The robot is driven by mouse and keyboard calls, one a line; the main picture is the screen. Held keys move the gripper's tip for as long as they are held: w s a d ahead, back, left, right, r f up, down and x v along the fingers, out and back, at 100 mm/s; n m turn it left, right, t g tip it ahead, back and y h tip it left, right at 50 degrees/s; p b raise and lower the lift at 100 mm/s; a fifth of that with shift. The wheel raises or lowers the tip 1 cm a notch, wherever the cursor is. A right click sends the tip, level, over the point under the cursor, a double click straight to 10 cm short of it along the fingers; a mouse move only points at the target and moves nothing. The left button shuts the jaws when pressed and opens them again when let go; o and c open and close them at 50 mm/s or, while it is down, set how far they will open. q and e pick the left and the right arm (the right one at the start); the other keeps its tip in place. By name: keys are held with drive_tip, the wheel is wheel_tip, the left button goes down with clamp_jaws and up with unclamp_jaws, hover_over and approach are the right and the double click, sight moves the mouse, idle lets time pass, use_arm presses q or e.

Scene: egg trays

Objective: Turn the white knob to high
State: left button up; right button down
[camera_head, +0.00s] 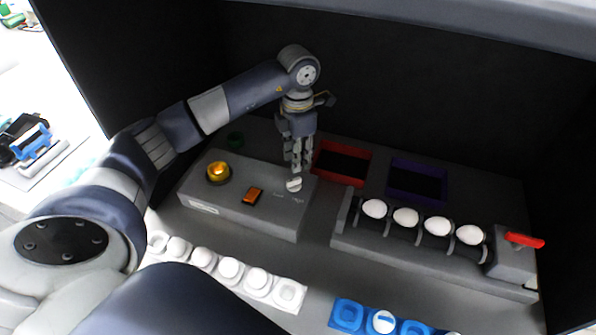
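The white knob (294,184) sits on top of the grey control box (225,209), near its right end. Small light markings are beside it, too small to read. My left gripper (297,168) points straight down just above the knob, with its fingertips close to it. Whether the fingers touch the knob, and how far apart they are, I cannot make out. My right gripper is not in view.
The box also has a yellow round button (218,172) and an orange switch (253,195). Behind are a red bin (366,154) and a purple bin (441,177). White eggs (406,217) sit on a rack at right, with a red handle (524,240). A white tray (290,295) and blue tray (347,313) lie in front.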

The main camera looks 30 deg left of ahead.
sight(298, 178)
use_arm(q)
wheel_tip(298, 178, down, 6)
drive_tip(key=shift+p, duration=0.8)
drive_tip(key=shift+f, duration=0.75)
clamp_jaws()
